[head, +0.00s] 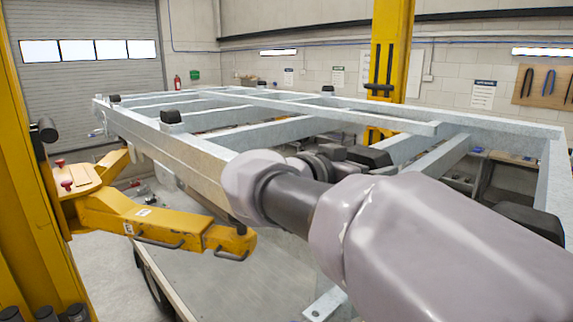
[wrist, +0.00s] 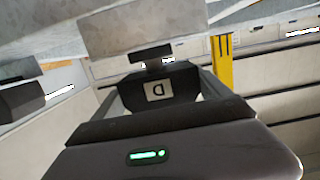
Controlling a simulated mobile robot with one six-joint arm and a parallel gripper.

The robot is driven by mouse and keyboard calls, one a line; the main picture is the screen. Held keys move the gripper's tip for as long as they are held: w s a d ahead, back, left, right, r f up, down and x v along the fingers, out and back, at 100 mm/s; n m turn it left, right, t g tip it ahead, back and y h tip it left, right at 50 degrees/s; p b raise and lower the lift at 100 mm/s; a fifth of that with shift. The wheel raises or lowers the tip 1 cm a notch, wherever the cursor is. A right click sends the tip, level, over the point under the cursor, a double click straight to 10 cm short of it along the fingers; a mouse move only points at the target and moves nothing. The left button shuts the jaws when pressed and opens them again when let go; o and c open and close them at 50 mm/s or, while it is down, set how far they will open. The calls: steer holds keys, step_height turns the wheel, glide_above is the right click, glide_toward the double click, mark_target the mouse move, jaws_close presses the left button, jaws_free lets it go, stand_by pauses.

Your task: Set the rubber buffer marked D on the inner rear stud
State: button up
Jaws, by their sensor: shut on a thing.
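The rubber buffer marked D (wrist: 172,91) is a black block with a white label; its letter appears turned over in the wrist view. My gripper (wrist: 160,96) is shut on it, one jaw on each side. A smaller black piece shows just beyond the buffer, before a grey beam; I cannot tell whether they touch. In the head view my gripper (head: 325,163) is over the trailer frame (head: 190,167), mostly hidden behind my arm. The held buffer cannot be told apart there. I cannot make out the inner rear stud in either view.
A yellow lift arm (head: 150,220) reaches in from the left post (head: 30,180). Gaps lie between the crossbeams.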

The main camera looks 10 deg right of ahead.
steer(key=shift+f+b, duration=0.9)
steer(key=shift+b, duration=0.2)
steer(key=o, duration=1.5)
steer(key=shift+a, duration=0.1)
steer(key=b+v, duration=0.2)
steer(key=v, duration=1.5)
steer(key=shift+s, duration=0.2)
steer(key=shift+f, duration=0.1)
